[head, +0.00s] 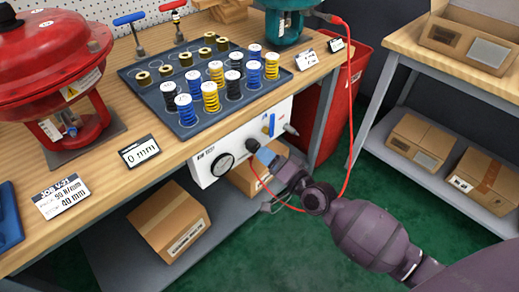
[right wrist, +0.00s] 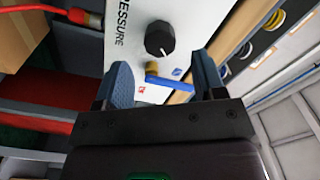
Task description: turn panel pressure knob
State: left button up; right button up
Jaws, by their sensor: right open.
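The white pressure panel (head: 202,172) hangs under the front edge of the bench, with a round gauge (head: 222,165) at its left end. The black pressure knob (head: 231,145) is to the right of the gauge. My right gripper (head: 266,156) is in front of the panel, fingers toward it. In the right wrist view the knob (right wrist: 160,39) is beyond the open fingertips (right wrist: 162,66), roughly centred between them, with nothing held. A blue-handled valve (right wrist: 166,80) on the panel shows between the fingers. My left gripper is not in view.
A red cable (head: 350,95) loops down beside my right arm. The bench (head: 110,183) carries a tray (head: 188,128) of springs and a red actuator (head: 50,65). A cardboard box (head: 170,222) sits on the lower shelf. Green floor (head: 330,245) is open below the arm.

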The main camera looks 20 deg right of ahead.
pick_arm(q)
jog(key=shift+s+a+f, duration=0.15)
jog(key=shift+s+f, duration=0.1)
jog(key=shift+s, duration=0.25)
pick_arm(e)
jog(key=v, duration=0.5)
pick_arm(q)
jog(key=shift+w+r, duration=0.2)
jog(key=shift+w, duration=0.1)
pick_arm(e)
jog(key=shift+r, duration=0.1)
